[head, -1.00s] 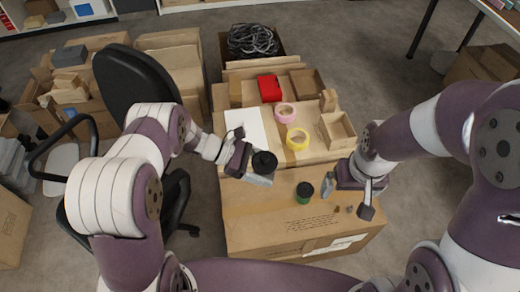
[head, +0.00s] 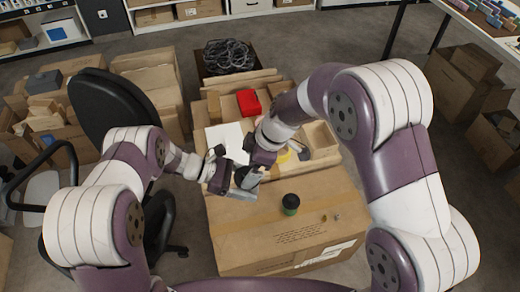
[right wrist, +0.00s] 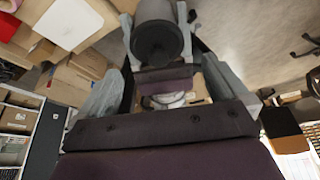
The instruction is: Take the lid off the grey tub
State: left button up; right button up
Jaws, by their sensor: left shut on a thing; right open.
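The grey tub (right wrist: 160,12) is a dark cylinder with a black lid (right wrist: 158,44), whose round face shows in the right wrist view. My left gripper (head: 238,182) is shut on the tub and holds it above the carton's left part. My right gripper (head: 250,176) is open, close to the tub. In the right wrist view its two grey fingers stand on either side of the tub and lid. Whether they touch it I cannot tell. In the head view the tub and lid are mostly hidden by the grippers.
A black chair (head: 112,112) stands at left. The carton's right front is mostly clear.

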aim_at(245, 172)
jog(key=shift+x, duration=2)
jog(key=c, duration=1.1)
jog(key=shift+r, duration=0.15)
jog(key=shift+r, duration=1)
